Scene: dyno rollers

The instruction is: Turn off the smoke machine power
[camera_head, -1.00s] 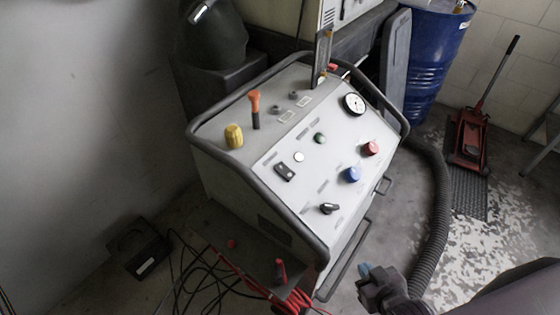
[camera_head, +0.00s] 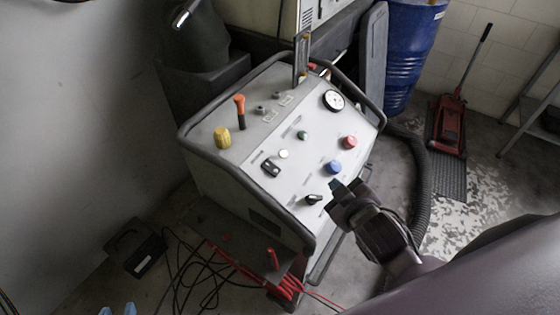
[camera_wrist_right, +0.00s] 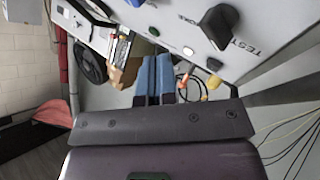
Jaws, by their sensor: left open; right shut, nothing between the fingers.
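The smoke machine (camera_head: 225,165) is a grey-white console with a sloped control panel. A black rotary knob (camera_head: 313,199) sits near the panel's lower front edge; in the right wrist view the knob (camera_wrist_right: 218,27) is large, beside the lettering "TEST". A black switch (camera_head: 270,168) sits further left, beside a white button (camera_head: 283,154). My right gripper (camera_head: 335,186) is shut and empty, just right of the rotary knob and apparently apart from it; its blue fingers (camera_wrist_right: 154,80) are together. Only the blue fingertips of my left gripper (camera_head: 118,311) show at the bottom edge, apart, away from the machine.
The panel also has a blue knob (camera_head: 333,167), a red knob (camera_head: 349,142), a green button (camera_head: 302,135) and a gauge (camera_head: 333,100). A grey tubular rail (camera_head: 245,182) frames the panel. Cables (camera_head: 205,272) and a black box (camera_head: 135,247) lie on the floor at left.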

